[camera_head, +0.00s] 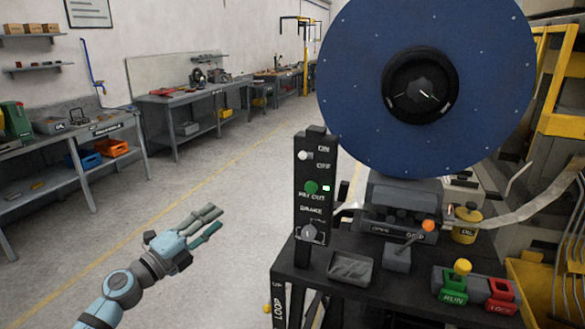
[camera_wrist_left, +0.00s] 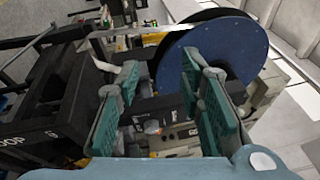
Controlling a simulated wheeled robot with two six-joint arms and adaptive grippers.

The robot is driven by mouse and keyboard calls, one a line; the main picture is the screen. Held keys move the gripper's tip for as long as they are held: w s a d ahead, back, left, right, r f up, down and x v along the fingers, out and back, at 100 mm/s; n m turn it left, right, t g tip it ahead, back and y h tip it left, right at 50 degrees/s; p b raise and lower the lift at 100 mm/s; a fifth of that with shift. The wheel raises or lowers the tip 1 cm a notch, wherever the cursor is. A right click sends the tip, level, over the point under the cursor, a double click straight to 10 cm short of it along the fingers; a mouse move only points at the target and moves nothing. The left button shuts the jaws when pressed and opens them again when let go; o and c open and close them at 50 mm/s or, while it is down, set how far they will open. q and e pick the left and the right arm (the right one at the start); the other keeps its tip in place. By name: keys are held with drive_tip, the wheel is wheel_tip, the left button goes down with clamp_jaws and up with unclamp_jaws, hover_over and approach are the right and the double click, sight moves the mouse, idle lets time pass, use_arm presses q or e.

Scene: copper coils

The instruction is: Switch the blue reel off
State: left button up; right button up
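The blue reel (camera_head: 350,90) stands upright at the upper right, a large disc with a black hub (camera_head: 420,85). Left of it is a black control post (camera_head: 315,215). The post has a white switch knob (camera_head: 303,155) by the ON and OFF labels; I cannot tell which way it is set. Below are a green button (camera_head: 311,187), a small lit green lamp (camera_head: 326,188) and a BRAKE knob (camera_head: 310,233). My left gripper (camera_head: 218,219) is open and empty, left of and below the switch. The wrist view shows the reel (camera_wrist_left: 240,50) beyond its parted fingers (camera_wrist_left: 160,75). My right gripper is out of view.
The black stand (camera_head: 330,285) carries an orange-knobbed lever (camera_head: 428,226), a grey tray (camera_head: 351,268), a green RUN box (camera_head: 452,286) and a red box (camera_head: 500,294). Workbenches (camera_head: 75,150) line the left wall. The floor around the left gripper is clear.

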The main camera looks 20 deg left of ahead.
use_arm(q)
drive_tip(key=s+d+r+m+g+h, duration=0.1)
drive_tip(key=d+r+m+h, duration=0.15)
drive_tip(key=r+m, duration=0.25)
drive_tip(key=s+d+r+m+g+h, duration=0.1)
drive_tip(key=s+d+r+m+h, duration=0.1)
drive_tip(key=d+r+m, duration=0.3)
drive_tip(key=m+g+p, duration=0.2)
drive_tip(key=m, duration=0.6)
approach(300, 156)
drive_tip(key=p+x, duration=0.2)
drive_tip(key=x, duration=0.6)
drive_tip(key=shift+w+d+r+p, duration=0.1)
drive_tip(key=shift+w+d+p, duration=0.15)
drive_tip(key=shift+p, duration=0.1)
drive_tip(key=shift+a, duration=0.1)
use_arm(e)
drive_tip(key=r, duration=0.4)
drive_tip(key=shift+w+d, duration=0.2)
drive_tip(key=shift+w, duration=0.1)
use_arm(q)
drive_tip(key=shift+a, duration=0.15)
drive_tip(key=shift+c, duration=0.4)
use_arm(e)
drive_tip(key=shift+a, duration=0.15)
use_arm(q)
clamp_jaws()
